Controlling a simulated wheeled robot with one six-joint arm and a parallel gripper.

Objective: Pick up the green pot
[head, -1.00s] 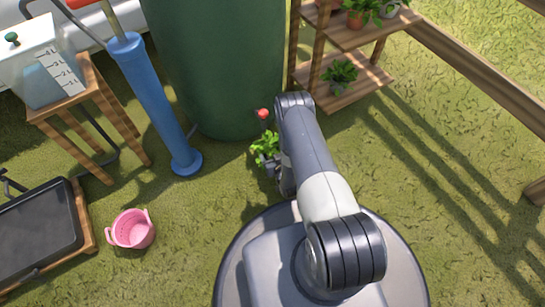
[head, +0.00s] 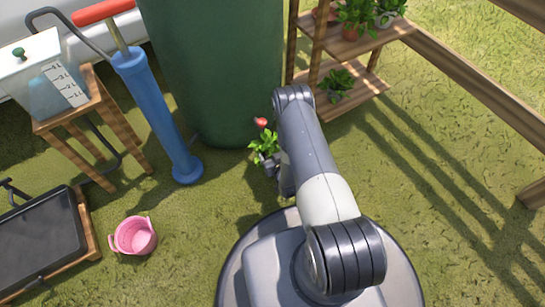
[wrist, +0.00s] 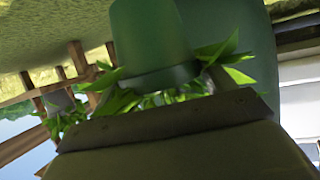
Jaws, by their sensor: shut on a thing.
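The green pot (wrist: 152,40) fills the upper middle of the wrist view, which appears upside down, with its rim and leaves (wrist: 128,98) below it. In the head view a leafy plant (head: 265,146) shows beside the end of my arm, in front of the barrel; its pot is mostly hidden. My gripper (head: 274,165) is shut on the green pot; its fingers are largely hidden behind my arm in the head view. Whether the pot is clear of the grass cannot be told for sure.
A large dark green barrel (head: 225,70) stands close behind the pot. A wooden plant rack (head: 347,95) is at right of it. A blue pump (head: 160,110), wooden stool (head: 105,105), black tray (head: 40,240) and pink basket (head: 133,237) are at left. Grass at right is free.

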